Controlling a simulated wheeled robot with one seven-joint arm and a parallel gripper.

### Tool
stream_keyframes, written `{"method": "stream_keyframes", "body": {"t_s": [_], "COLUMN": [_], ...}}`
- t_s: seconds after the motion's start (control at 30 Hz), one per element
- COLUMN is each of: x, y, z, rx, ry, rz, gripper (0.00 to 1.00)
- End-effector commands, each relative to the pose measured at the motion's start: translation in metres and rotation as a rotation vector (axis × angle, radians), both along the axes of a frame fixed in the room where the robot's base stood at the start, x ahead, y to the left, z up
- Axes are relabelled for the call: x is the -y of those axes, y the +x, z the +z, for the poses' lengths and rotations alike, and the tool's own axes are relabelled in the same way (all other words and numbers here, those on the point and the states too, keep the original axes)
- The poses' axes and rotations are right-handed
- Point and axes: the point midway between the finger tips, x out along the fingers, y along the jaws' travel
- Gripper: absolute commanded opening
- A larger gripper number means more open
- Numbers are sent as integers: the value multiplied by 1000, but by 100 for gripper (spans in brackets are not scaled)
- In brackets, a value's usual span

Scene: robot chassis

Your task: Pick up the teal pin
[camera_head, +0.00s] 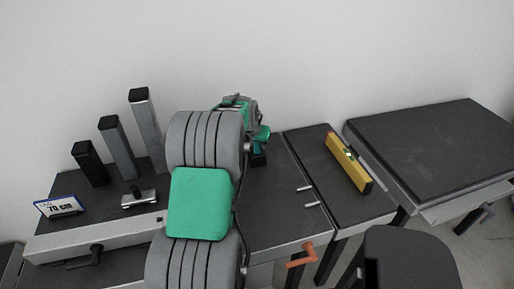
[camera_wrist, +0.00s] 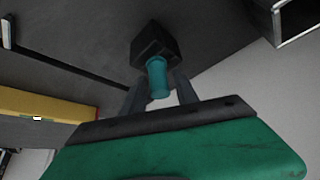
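The teal pin (camera_wrist: 157,78) is a short cylinder sticking out of a black block (camera_wrist: 154,45) in the wrist view. My gripper (camera_wrist: 161,88) has one dark finger on each side of the pin's near end. A gap shows at the right finger; the left finger looks close to the pin, and contact is hard to judge. The fingers look open. In the head view my green gripper body (camera_head: 238,104) is partly behind my grey arm, and the black block (camera_head: 258,159) shows just below it on the dark table. The fingers are not clear there.
Three square posts (camera_head: 118,147) of rising height, a small metal clamp piece (camera_head: 139,199) and a "70 cm" sign (camera_head: 59,207) stand on the left. A yellow spirit level (camera_head: 349,163) lies on the right table section. Two small metal pins (camera_head: 305,189) lie nearer the middle.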

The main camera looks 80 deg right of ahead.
Motion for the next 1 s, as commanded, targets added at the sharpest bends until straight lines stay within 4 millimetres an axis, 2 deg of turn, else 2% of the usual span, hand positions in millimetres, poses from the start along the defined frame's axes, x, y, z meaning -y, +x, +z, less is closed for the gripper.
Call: {"method": "stream_keyframes", "body": {"t_s": [0.03, 0.17, 0.2, 0.23, 0.4, 0.83, 0.93, 1.0], "x": [0, 0, 0, 1, 1, 1, 1, 2], "y": [0, 0, -2, -3, -5, -5, -5, -4], "z": [0, 0, 1, 1, 2, 3, 15, 31], "rx": [0, 0, -2, -2, -2, -3, -2, -1], "ry": [0, 0, -1, -2, -4, -3, -5, -8], "rz": [0, 0, -5, -8, -10, -11, -10, -11], "gripper": [31, 20, 33, 14, 0, 0, 0, 0]}}
